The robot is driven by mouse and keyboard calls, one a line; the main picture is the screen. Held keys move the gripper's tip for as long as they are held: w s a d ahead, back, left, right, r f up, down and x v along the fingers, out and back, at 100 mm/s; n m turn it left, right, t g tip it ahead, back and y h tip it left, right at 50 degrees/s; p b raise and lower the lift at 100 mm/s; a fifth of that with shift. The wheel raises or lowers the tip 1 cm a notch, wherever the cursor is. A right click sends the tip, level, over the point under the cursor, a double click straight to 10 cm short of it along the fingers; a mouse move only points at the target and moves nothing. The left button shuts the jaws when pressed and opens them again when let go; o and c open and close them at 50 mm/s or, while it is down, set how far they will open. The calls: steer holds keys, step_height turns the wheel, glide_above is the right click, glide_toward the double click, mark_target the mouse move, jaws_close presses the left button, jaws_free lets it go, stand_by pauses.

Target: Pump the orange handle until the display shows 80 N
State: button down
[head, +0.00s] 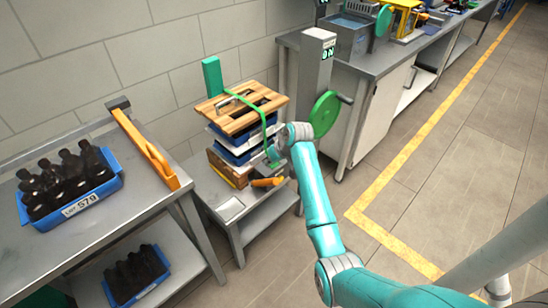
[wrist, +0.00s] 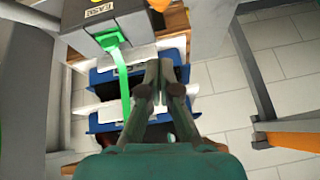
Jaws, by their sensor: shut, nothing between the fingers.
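The short orange handle (head: 268,182) sticks out low at the front of a strapped stack of trays (head: 240,118) in the head view. A green strap (head: 263,122) runs over the stack; it also shows in the wrist view (wrist: 124,85). A small display (head: 328,52) with green characters sits on a grey post behind; its reading is too small to be sure of. My gripper (head: 274,152) is at the stack's right side, above the orange handle and apart from it, partly hidden by my wrist. In the wrist view its fingers (wrist: 166,68) are together and empty.
A steel table (head: 140,205) at left bears a blue crate (head: 112,190) of dark bottles and an orange bar (head: 150,150). A green wheel (head: 324,114) stands close to my wrist at right. A bench runs along the back. The floor at right is clear.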

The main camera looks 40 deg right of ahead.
mark_target(265, 183)
steer(key=f, duration=0.3)
steer(key=shift+s+a+f, duration=0.3)
steer(key=shift+s+f, duration=0.05)
steer(key=shift+s+a+f, duration=0.1)
steer(key=shift+s+f, duration=0.35)
steer(key=shift+s, duration=0.05)
